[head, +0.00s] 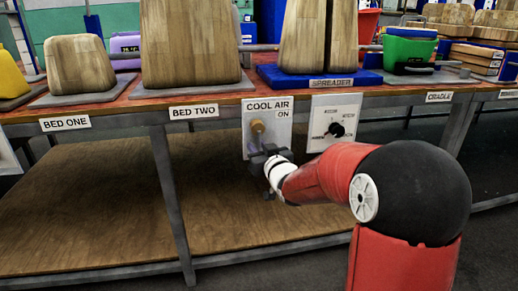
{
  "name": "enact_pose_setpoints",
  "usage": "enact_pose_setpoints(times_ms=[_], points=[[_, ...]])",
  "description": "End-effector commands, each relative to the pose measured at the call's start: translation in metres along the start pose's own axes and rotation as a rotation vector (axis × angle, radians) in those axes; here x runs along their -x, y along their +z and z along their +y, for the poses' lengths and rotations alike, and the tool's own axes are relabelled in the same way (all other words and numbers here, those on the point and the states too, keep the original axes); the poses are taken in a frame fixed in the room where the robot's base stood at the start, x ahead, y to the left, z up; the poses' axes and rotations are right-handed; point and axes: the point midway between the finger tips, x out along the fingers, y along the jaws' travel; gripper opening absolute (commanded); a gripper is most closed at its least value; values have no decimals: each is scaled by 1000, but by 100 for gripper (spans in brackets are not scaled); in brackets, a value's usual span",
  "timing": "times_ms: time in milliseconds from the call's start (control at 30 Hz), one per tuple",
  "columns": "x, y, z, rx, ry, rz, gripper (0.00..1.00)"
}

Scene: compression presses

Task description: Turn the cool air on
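The cool air panel (281,108) is a light plate on the bench front, labelled COOL AIR with ON at its upper right. A brass-coloured knob (257,127) sticks out at its left middle. My gripper (261,149) is just below the knob, in front of the panel's lower part. Its dark fingers are small and partly hidden by my wrist, so I cannot tell whether they are open or whether they touch the knob.
A second panel with a black dial (336,130) sits to the right, close to my arm. The bench edge (208,97) runs above, with wooden blocks and a green tub (408,48) on top. A wooden lower shelf (85,210) lies below.

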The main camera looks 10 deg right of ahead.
Motion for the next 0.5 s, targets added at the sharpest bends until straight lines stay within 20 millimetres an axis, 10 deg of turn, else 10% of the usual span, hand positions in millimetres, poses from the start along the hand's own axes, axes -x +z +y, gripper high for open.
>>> enact_pose_setpoints(times_ms=[500], points=[[0, 0, 0, 0, 0, 0, 0]])
